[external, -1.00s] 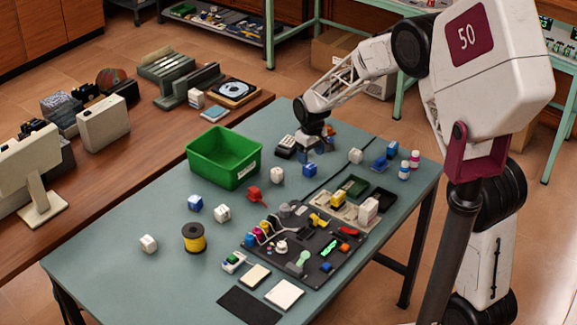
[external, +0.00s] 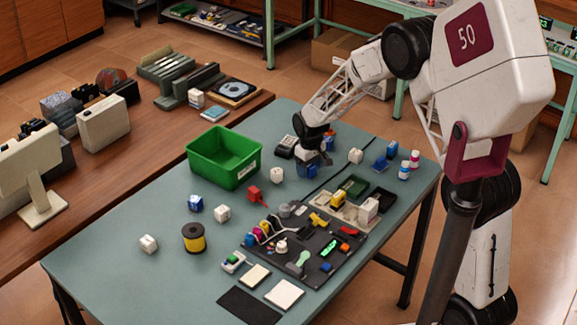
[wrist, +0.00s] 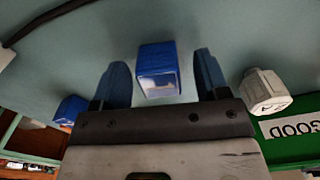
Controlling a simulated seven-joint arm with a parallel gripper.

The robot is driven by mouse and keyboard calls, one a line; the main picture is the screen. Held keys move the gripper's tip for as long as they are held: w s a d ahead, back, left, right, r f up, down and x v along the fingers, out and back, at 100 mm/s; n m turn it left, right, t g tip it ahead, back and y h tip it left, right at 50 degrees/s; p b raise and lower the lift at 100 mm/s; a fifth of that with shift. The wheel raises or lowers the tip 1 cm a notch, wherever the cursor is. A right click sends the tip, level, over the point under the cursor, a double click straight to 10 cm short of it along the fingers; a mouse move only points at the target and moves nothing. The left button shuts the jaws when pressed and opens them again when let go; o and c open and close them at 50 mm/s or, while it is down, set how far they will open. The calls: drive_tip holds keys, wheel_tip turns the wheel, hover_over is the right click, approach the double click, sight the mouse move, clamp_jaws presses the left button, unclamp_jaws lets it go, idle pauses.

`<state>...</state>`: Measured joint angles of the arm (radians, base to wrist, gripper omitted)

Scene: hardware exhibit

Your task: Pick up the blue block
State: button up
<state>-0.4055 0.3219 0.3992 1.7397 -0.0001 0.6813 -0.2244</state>
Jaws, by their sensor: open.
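The blue block (wrist: 158,64) stands between the two blue fingers of my gripper (wrist: 162,72) in the wrist view. Gaps show on both sides, and the fingers are open. In the external view my gripper (external: 313,160) is low over the far part of the table, at the blue block (external: 308,171), and partly hides it. A second blue block (wrist: 70,108) lies outside the left finger in the wrist view. Another blue block (external: 195,203) sits left of centre on the table in the external view.
The green bin (external: 222,160) stands left of my gripper, with a white block (external: 277,175) between them. A dark calculator-like device (external: 285,147) is close behind. A black cable (external: 335,178) runs to the right. Trays and a parts board (external: 322,250) lie nearer.

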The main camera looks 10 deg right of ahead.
drive_tip(key=shift+f, duration=0.2)
idle(0.4)
drive_tip(key=c, duration=1)
drive_tip(key=shift+r, duration=5)
